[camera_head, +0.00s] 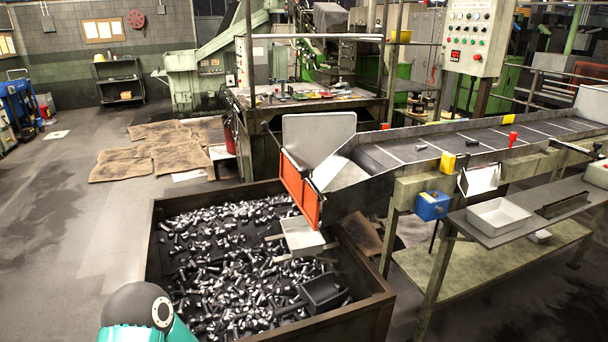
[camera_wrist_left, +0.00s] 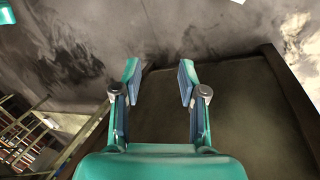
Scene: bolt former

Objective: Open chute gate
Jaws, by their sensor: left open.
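The chute gate appears as an orange panel (camera_head: 300,190) across the lower left end of the metal chute (camera_head: 345,176), above the bolt bin. It stands close to upright and covers the chute mouth. My left gripper (camera_wrist_left: 158,78) is open in the left wrist view, its two fingers apart with nothing between them. It faces a dark brown flat surface and grey stained floor, and the gate is not in that view. In the head view only a teal and black part of my arm shows at the bottom left. My right gripper is in neither view.
A rusty bin (camera_head: 368,312) full of bolts stands below the chute. A small pale tray (camera_head: 302,238) and a black scoop (camera_head: 323,293) sit in it. A side table with a white tray (camera_head: 498,216) stands right.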

